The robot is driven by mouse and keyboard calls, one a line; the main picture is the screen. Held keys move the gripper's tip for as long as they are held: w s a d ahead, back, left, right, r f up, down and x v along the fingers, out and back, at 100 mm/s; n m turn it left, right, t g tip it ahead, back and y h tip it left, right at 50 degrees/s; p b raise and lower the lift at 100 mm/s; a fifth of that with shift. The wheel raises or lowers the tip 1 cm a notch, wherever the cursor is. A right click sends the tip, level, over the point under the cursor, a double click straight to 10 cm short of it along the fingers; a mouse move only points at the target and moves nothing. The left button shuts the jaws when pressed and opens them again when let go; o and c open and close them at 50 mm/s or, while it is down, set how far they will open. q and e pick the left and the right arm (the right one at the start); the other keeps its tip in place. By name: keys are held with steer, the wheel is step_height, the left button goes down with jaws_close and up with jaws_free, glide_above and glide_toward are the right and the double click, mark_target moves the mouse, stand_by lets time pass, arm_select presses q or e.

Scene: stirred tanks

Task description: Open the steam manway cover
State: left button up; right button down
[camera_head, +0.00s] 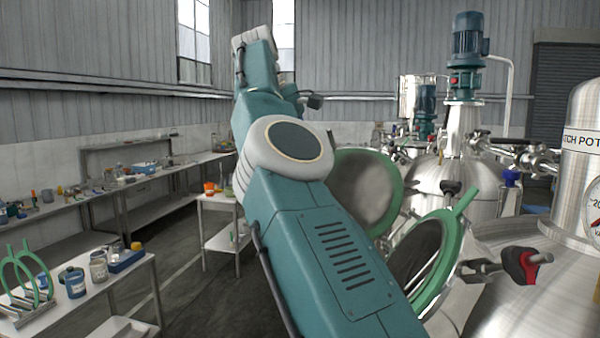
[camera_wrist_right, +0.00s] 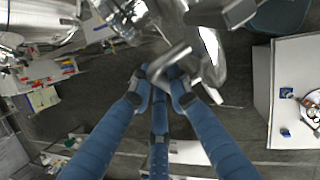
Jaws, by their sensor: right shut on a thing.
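In the head view a round grey cover (camera_head: 366,190) with a green rim is tilted up behind my arm, which hides part of it. In front of it is a green ring (camera_head: 447,262) with a dark inside, beside a steel vessel (camera_head: 500,310). A red-and-black knob (camera_head: 524,265) on a metal arm is right of the ring. In the right wrist view my right gripper (camera_wrist_right: 163,76) has blue fingers closed on a bent metal handle (camera_wrist_right: 172,62); its link to the cover is unclear. My left gripper is not in view.
Steel tanks with a blue motor (camera_head: 469,55) and pipes stand at the right. A bench (camera_head: 100,285) with green rings and jars is at the lower left. Further benches line the wall. The floor (camera_head: 195,285) between them is clear.

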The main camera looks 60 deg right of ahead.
steer(key=c, duration=1.9)
jaws_free()
steer(key=shift+s+d+f, duration=0.1)
steer(key=shift+d, duration=0.15)
steer(key=shift+s, duration=0.1)
